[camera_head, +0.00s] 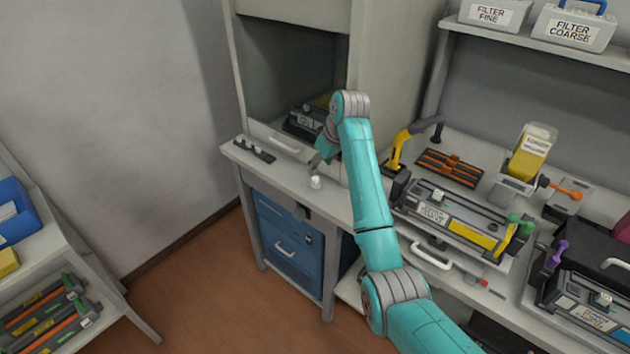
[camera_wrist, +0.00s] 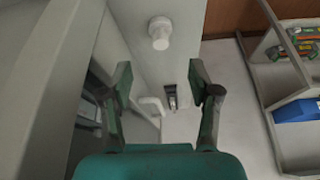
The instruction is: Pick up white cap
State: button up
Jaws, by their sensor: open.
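The white cap (camera_head: 316,182) stands on the grey counter, near its front edge. It also shows in the wrist view, where the white cap (camera_wrist: 160,32) is at the top centre, beyond the fingertips and apart from them. My gripper (camera_wrist: 161,84) is open, with nothing between its two green fingers. In the head view my gripper is small and partly hidden by my arm, just above and behind the cap.
The counter (camera_head: 337,203) is bare around the cap. A white handle (camera_head: 284,144) and a dark strip (camera_head: 255,150) are to its left. A cabinet recess holding a dark cartridge (camera_head: 305,120) stands behind. A yellow-handled tool (camera_head: 398,150) is to the right.

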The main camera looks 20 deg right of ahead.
aim_at(316, 178)
jog(key=shift+s+x, duration=0.15)
jog(key=shift+x, duration=1.6)
jog(key=shift+s+x, duration=0.2)
jog(key=shift+x, duration=1.55)
jog(key=shift+d+f, duration=0.15)
jog(key=c, duration=0.9)
